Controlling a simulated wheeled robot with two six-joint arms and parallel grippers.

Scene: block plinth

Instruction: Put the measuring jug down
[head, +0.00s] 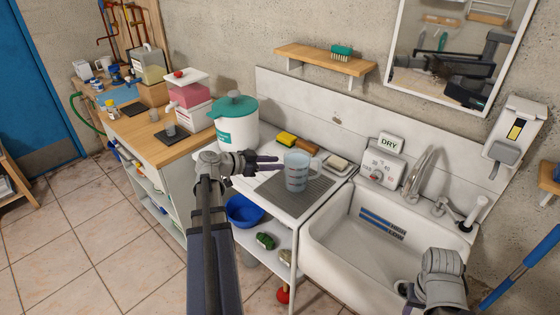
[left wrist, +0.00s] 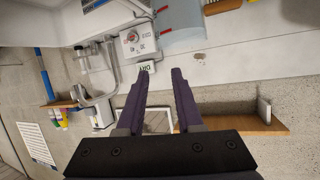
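The measuring jug (head: 297,173), translucent blue-grey with markings, stands upright on a dark ridged draining mat (head: 313,198) left of the sink. It also shows in the left wrist view (left wrist: 180,32), at the top edge and partly cut off. My left gripper (head: 279,163) is just left of the jug, its purple fingers pointing at it. In the left wrist view the fingers (left wrist: 162,72) are apart with nothing between them, and the jug is beyond the tips.
The white sink (head: 318,232) is to the right, with a tap (head: 420,172) and a control box with a DRY sign (head: 390,143) behind. A sponge (head: 286,138), a brush and a soap dish (head: 337,163) lie behind the jug. A teal-lidded white pot (head: 235,125) stands to the left.

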